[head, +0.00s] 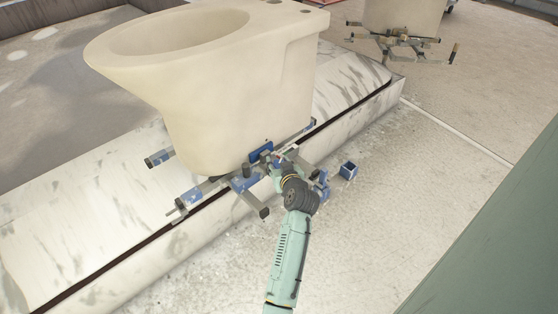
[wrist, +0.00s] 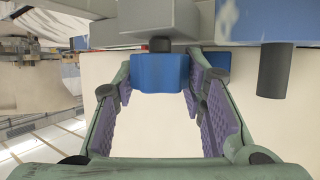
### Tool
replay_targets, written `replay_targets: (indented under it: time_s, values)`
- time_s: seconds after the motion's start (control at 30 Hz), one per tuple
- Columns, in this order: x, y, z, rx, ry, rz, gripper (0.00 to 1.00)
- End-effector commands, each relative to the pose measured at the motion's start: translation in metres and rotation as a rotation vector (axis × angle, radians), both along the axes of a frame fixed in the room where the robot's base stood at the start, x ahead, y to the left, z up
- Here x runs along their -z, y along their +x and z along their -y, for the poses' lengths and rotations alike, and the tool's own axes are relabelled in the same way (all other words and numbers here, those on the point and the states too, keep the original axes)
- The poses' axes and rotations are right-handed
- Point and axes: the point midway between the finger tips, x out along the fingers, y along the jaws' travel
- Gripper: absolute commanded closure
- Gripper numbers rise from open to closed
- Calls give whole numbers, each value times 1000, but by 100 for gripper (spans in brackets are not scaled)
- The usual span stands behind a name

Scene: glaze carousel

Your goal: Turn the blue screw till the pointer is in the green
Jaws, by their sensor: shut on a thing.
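The blue screw (wrist: 160,72) is a blue block-shaped head under a short dark stem, at the top middle of the wrist view. My gripper (wrist: 162,78) has its purple-padded fingers on either side of it and is shut on it. In the head view my gripper (head: 274,162) is at the metal stand below the pale toilet bowl (head: 190,95), and it hides the screw there. A blue plate (head: 261,151) shows just behind the gripper. I cannot make out a pointer or a green zone in either view.
The stand's grey and blue arms (head: 193,195) stick out around the bowl's base. A marble-like ledge (head: 90,205) runs under the bowl. Another bowl (head: 400,15) stands at the back right. A green surface (head: 510,225) borders the right.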

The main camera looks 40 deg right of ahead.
Motion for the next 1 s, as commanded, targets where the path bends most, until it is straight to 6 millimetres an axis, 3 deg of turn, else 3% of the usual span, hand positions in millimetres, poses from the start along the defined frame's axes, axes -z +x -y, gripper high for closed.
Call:
replay_targets:
  time_s: [0.5,1.0]
  values:
    - [-2,1,-2,360,-1,0,90]
    - [0,0,0,472,0,-1,90]
